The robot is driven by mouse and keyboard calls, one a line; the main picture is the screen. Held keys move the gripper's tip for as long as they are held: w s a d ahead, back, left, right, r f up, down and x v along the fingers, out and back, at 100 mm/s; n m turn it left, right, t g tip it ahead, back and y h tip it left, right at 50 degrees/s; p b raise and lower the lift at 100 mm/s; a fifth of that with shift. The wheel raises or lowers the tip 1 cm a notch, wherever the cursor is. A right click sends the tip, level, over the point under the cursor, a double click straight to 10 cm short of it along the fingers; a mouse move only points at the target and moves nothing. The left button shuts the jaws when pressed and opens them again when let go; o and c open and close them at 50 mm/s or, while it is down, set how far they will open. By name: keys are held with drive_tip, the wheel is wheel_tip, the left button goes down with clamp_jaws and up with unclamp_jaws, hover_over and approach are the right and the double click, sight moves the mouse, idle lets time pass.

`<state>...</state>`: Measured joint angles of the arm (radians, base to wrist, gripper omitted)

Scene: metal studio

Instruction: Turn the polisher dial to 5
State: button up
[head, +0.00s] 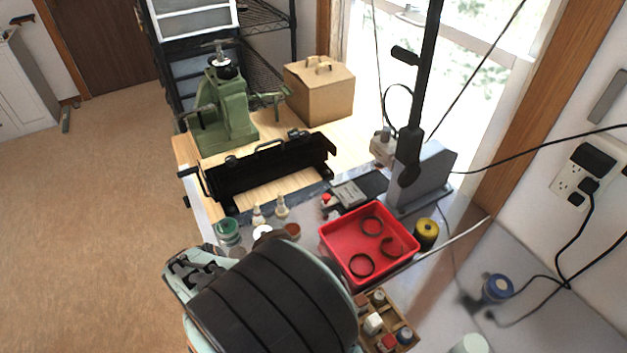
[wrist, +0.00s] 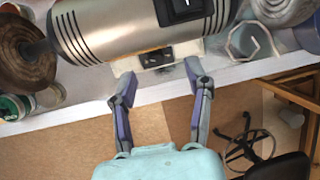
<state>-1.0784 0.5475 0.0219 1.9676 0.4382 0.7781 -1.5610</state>
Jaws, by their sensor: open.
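In the wrist view the polisher (wrist: 125,28) is a silver, slotted motor body with a brown buffing wheel (wrist: 25,55) at its left and a black switch (wrist: 183,8) on top. A small black panel (wrist: 155,58) on its pale base faces my gripper; it looks like the place of the dial, but its marks and setting are too small to read. My gripper (wrist: 160,73) is open and empty, its two fingers on either side of this panel and just short of it. Contact cannot be told. In the head view my arm hides the gripper and most of the polisher.
A red tray (head: 327,243) with several dark rings, a wooden box of small bottles (head: 402,322), a yellow spool (head: 427,233) and small jars (head: 228,227) stand on the bench near my arm. In the wrist view the floor before the bench edge is open, with a black chair (wrist: 285,170) at right.

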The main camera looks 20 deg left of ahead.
drive_tip(key=f+n, duration=0.1)
drive_tip(key=f, duration=0.4)
drive_tip(key=f+n, duration=0.1)
drive_tip(key=f, duration=0.2)
drive_tip(key=shift+w+f+n+t, duration=0.2)
drive_tip(key=shift+w+n+t, duration=0.1)
drive_tip(key=shift+t, duration=0.1)
clamp_jaws()
